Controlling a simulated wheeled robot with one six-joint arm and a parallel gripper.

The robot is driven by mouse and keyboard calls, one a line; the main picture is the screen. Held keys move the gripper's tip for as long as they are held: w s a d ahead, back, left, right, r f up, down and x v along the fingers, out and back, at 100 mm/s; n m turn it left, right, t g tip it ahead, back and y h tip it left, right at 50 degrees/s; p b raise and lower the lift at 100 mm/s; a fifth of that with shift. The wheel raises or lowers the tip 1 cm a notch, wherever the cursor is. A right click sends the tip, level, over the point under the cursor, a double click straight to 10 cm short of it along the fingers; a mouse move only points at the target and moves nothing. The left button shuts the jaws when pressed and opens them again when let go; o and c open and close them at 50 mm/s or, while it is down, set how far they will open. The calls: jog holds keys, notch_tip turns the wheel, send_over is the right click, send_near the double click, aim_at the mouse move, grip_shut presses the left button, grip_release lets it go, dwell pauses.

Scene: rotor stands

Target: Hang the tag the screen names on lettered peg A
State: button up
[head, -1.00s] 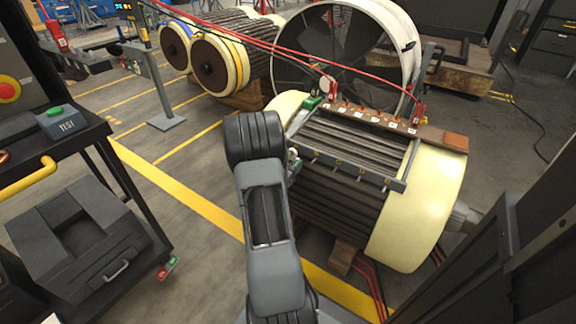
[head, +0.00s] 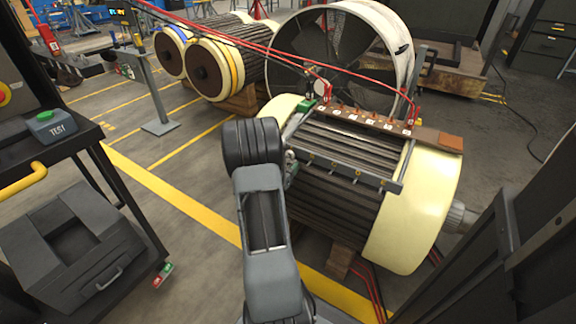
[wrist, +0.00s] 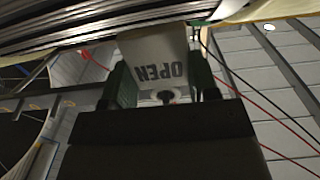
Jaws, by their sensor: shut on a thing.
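In the wrist view my gripper (wrist: 161,75) is shut on a white tag (wrist: 155,48), its green-sided fingers on either side. The word OPEN on the tag appears upside down. In the head view the gripper is mostly hidden behind my arm, by the left end of the grey front rail (head: 345,168) on the cream-ended rotor. Small pegs with yellow marks (head: 358,172) line this rail; their letters are too small to read, so I cannot tell which is A. The small screen (head: 118,13) at upper left has yellow and blue text, unreadable here.
A brown terminal board (head: 370,120) with white labels and red leads runs along the rotor's back. A large fan (head: 340,50) stands behind. A black cart with a TEST box (head: 52,126) stands left. Dark cabinet panels (head: 490,240) close off the right. Floor is clear at centre left.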

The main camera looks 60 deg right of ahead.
jog(key=shift+f+b, duration=0.25)
jog(key=shift+b, duration=0.05)
dwell(0.6)
jog(key=o, duration=0.8)
jog(key=a, duration=1)
dwell(1.0)
dwell(0.5)
